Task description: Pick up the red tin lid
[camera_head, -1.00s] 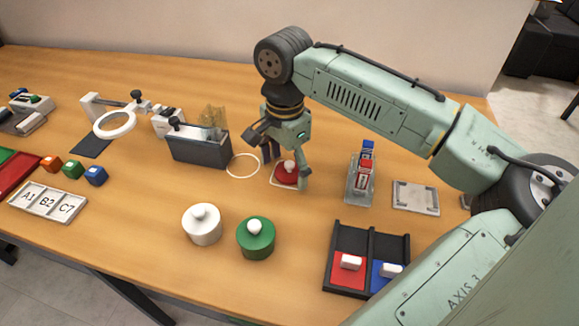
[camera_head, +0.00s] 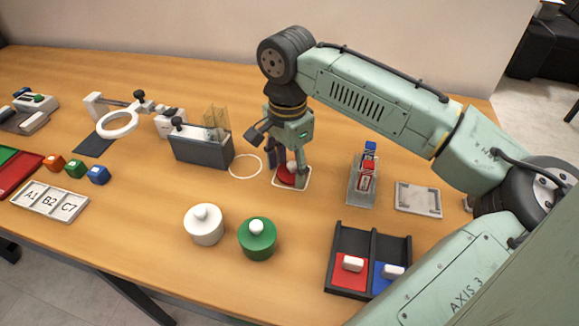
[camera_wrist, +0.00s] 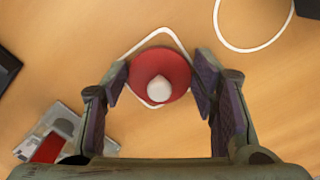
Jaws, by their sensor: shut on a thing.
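The red tin lid (camera_head: 285,180) is a round red disc with a white knob, over a white square outline (camera_head: 306,183) on the table. In the wrist view the lid (camera_wrist: 178,75) is between the two fingers of my gripper (camera_wrist: 160,85), knob facing the camera. My gripper (camera_head: 291,172) points down and is shut on the lid from both sides. One finger hides part of the lid in the head view. I cannot tell whether the lid touches the table or is slightly raised.
A green tin (camera_head: 257,242) and a white tin (camera_head: 204,228) stand in front. A dark box (camera_head: 200,150) is to the left, beside an empty white ring (camera_head: 245,167). A metal stand with red and blue blocks (camera_head: 363,185) is to the right, and a divided black tray (camera_head: 371,240) is front right.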

